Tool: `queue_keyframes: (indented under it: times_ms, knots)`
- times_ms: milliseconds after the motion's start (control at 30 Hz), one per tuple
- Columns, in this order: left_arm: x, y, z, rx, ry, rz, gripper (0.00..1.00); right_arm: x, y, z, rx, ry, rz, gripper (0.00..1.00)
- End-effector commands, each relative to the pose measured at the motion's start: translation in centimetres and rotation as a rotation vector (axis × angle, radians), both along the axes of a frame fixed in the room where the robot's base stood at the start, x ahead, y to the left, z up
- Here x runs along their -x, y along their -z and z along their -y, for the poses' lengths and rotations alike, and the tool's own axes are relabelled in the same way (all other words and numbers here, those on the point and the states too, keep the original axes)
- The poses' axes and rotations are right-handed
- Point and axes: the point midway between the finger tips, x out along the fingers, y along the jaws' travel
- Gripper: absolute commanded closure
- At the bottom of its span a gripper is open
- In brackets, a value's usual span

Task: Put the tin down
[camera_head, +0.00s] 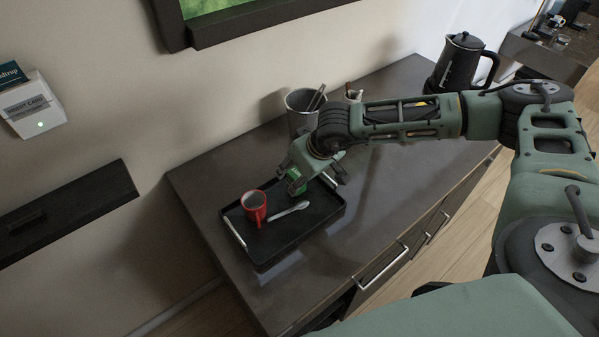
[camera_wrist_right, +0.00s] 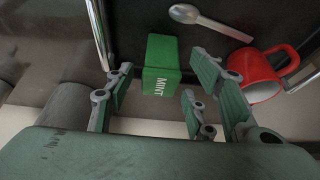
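The green tin (camera_head: 296,183), marked MINT, is at the back right part of the black tray (camera_head: 275,250) in the camera_head view. It also shows in the camera_wrist_right view (camera_wrist_right: 162,60), where it appears to stand on the tray. My right gripper (camera_head: 313,178) is over the tray at the tin. In the wrist view its fingers (camera_wrist_right: 163,78) are spread, with a visible gap on each side of the tin. The tin's base is partly hidden. My left gripper is not in view.
A red mug (camera_head: 253,207) and a spoon (camera_head: 289,211) are on the tray, left of and in front of the tin. A grey container (camera_head: 300,112) stands behind my right gripper. A black kettle (camera_head: 461,62) is at the counter's far end. The counter (camera_head: 375,215) right of the tray is clear.

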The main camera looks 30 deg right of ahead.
Motion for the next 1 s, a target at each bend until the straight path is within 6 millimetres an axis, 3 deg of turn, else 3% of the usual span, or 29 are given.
queue_keyframes:
  times_ms: [367,800,1000]
  knots:
    - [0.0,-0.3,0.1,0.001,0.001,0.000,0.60,0.1,-0.7,0.1,-0.001,0.001,0.002,0.50]
    - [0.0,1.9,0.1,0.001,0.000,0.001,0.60,3.6,-8.5,0.9,0.000,-0.001,0.004,0.50]
    - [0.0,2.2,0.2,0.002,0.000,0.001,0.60,4.6,-10.8,1.1,0.000,0.000,0.001,0.50]
